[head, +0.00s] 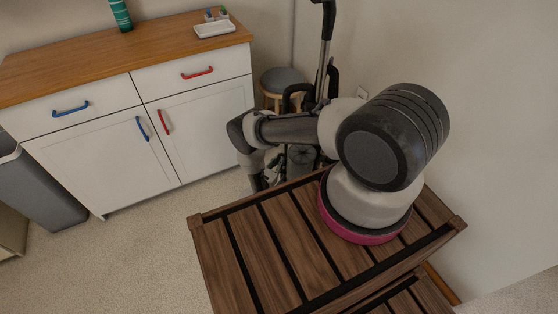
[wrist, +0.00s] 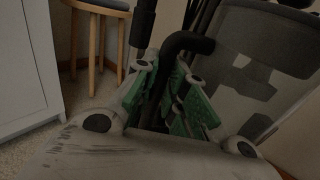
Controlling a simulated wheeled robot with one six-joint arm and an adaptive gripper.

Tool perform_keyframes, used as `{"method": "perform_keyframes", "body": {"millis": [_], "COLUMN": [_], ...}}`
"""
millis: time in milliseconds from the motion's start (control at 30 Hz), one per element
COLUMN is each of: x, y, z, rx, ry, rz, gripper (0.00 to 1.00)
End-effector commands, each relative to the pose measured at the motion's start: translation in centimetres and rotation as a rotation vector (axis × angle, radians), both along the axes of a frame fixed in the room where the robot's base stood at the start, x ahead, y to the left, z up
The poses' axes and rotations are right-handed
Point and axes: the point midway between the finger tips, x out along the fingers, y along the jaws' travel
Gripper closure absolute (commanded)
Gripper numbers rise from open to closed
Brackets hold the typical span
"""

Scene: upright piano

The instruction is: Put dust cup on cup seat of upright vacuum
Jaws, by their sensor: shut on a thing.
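My gripper (wrist: 168,100), with green finger pads, is shut on the black curved handle of the dust cup (wrist: 262,62). The cup is a grey see-through container that fills the right of the wrist view, tilted there. In the head view the cup (head: 301,156) shows partly below my forearm, beyond the slatted table. The upright vacuum (head: 327,40) stands near the wall corner, its pole and black grip rising above my arm. Its pole also shows in the wrist view (wrist: 144,28), just left of the handle. My arm hides most of its lower body, and I cannot make out the cup seat.
A slatted wooden table (head: 255,250) is in the foreground, close to my arm. White cabinets (head: 175,130) with a wooden top are at left, and a grey bin (head: 40,190) is at far left. Carpet lies open before the cabinets.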

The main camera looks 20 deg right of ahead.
Motion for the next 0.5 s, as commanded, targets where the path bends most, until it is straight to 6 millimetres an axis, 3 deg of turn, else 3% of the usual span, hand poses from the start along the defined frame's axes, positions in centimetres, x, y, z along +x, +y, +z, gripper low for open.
{"method": "perform_keyframes", "body": {"millis": [133, 167, 300, 500], "x": [0.03, 0.02, 0.02, 0.0], "y": [0.01, 0.0, 0.0, 0.0], "z": [0.05, 0.05, 0.05, 0.03], "rx": [-0.001, -0.001, -0.001, -0.001], "ry": [-0.001, -0.001, -0.001, -0.001], "rz": [0.0, 0.0, 0.0, 0.0], "gripper": [1.0, 0.85, 0.62, 0.62]}}
